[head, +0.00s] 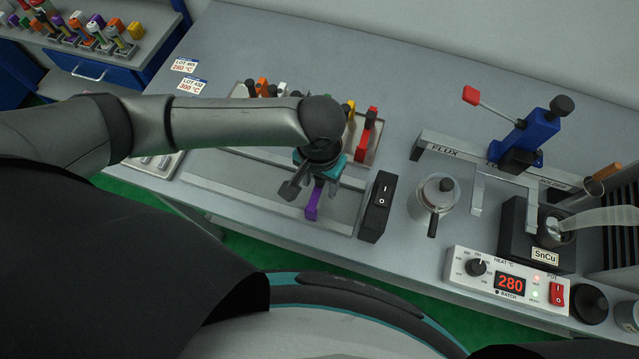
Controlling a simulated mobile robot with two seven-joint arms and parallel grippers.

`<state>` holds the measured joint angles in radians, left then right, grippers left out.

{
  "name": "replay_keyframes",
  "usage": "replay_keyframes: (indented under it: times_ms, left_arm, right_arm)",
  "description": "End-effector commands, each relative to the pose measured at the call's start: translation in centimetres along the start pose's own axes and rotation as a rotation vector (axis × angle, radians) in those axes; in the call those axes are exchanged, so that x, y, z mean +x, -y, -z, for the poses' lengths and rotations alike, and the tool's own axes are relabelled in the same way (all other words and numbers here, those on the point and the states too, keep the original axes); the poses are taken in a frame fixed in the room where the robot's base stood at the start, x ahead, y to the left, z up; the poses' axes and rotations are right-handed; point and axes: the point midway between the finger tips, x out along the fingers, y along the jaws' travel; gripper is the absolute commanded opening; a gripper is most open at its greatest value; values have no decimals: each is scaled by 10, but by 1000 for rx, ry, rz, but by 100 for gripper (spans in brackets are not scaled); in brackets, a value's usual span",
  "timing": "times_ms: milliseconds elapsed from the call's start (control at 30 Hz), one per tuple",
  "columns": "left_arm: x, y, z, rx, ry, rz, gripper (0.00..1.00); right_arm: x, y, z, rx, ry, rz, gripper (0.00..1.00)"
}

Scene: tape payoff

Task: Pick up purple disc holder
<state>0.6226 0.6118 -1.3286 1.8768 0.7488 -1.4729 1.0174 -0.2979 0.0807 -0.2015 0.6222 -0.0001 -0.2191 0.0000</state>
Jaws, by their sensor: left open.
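My right gripper is not in view.
A black switch box (377,206) stands close right of the gripper. Further right are a lidded metal pot (435,195), the flux fixture (456,148) and a heater controller (507,281).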

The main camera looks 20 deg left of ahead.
Motion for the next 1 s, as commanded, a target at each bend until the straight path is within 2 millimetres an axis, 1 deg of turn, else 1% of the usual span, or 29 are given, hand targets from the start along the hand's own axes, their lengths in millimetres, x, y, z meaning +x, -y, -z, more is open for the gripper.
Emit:
replay_keyframes:
  times_ms: [167,200,700,1000]
  left_arm:
    - [0,0,0,1,0,0,58]
    - [0,0,0,0,0,0,56]
    - [0,0,0,0,0,0,0]
    - [0,0,0,0,-1,0,0]
  right_arm:
    - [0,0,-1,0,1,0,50]
    - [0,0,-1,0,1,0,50]
    - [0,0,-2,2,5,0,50]
    - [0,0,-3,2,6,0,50]
